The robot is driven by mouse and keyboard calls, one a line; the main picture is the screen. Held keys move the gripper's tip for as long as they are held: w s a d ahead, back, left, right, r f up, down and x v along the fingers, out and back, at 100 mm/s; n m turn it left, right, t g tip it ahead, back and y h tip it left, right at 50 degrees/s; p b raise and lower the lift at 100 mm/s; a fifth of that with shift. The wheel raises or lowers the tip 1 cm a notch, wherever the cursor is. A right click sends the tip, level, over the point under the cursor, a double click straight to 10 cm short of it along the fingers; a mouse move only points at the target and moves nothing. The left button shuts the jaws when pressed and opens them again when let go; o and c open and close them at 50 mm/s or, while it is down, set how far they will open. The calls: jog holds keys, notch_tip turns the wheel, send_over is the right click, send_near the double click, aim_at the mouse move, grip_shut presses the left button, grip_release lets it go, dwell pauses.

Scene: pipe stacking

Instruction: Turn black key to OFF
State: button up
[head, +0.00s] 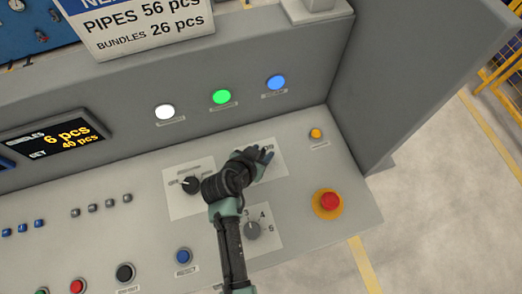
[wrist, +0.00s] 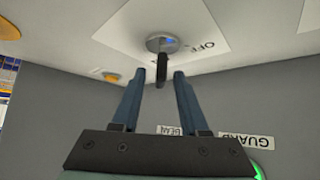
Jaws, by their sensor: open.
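The black key (wrist: 162,69) stands out of a round grey lock (wrist: 160,44) on a white plate marked OFF (wrist: 205,47). A small blue patch shows on the lock. My gripper (wrist: 158,77) is open, with one finger on each side of the key in the wrist view. Gaps show between the key and both fingers, and I see no contact. In the head view my gripper (head: 264,155) is over the white plate (head: 273,166) on the sloped panel, and it hides the key and lock there.
Near my gripper are a black selector knob (head: 191,185), a grey numbered dial (head: 253,230), an orange button (head: 316,134) and a red emergency button (head: 329,201). White (head: 165,112), green (head: 222,97) and blue (head: 276,82) lamps sit on the upright face behind. A side wall (head: 400,75) rises at right.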

grip_shut()
